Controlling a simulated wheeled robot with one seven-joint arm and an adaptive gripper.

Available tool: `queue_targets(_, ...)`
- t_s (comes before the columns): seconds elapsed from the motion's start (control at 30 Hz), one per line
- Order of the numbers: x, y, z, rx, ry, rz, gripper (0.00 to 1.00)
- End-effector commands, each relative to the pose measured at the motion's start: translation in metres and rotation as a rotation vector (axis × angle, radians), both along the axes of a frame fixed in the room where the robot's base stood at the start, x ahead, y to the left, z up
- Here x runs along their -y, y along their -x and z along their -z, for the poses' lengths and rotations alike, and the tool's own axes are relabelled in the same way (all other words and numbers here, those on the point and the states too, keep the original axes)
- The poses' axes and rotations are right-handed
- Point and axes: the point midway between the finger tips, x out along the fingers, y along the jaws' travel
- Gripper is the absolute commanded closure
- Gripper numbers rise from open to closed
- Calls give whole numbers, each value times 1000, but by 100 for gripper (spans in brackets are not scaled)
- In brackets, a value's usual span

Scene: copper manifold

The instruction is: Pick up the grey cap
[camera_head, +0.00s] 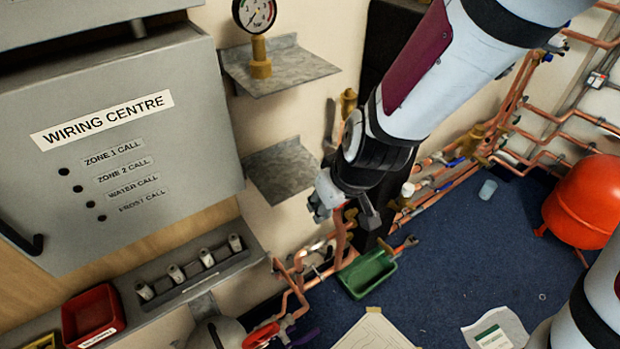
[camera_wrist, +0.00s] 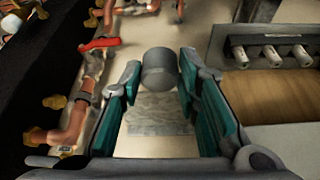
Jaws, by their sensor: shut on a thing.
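The grey cap (camera_wrist: 159,69) is a short, smooth grey cylinder in the wrist view. It sits between the fingertips of my gripper (camera_wrist: 158,83), with a teal-padded finger on each side. My gripper is shut on it. A grey shelf plate lies beyond and below the cap in that view. In the head view my gripper (camera_head: 322,200) is in front of the wall, just right of the lower grey shelf (camera_head: 282,172). I cannot make out the cap clearly in the head view.
The wiring centre cabinet (camera_head: 120,140) is at the left, above a ledge with several small cylinders and a red tray (camera_head: 92,315). A green tray (camera_head: 367,274) and copper pipes (camera_head: 290,285) are below my gripper. A gauge (camera_head: 255,14) stands on the upper shelf.

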Motion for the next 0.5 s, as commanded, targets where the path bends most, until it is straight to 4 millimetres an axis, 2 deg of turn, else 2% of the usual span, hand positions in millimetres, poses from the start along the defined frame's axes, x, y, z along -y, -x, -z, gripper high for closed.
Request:
queue_targets(0.23, 12, 20, -1, -2, 1, 3, 84)
queue_targets(0.5, 15, 26, -2, -4, 3, -7, 84)
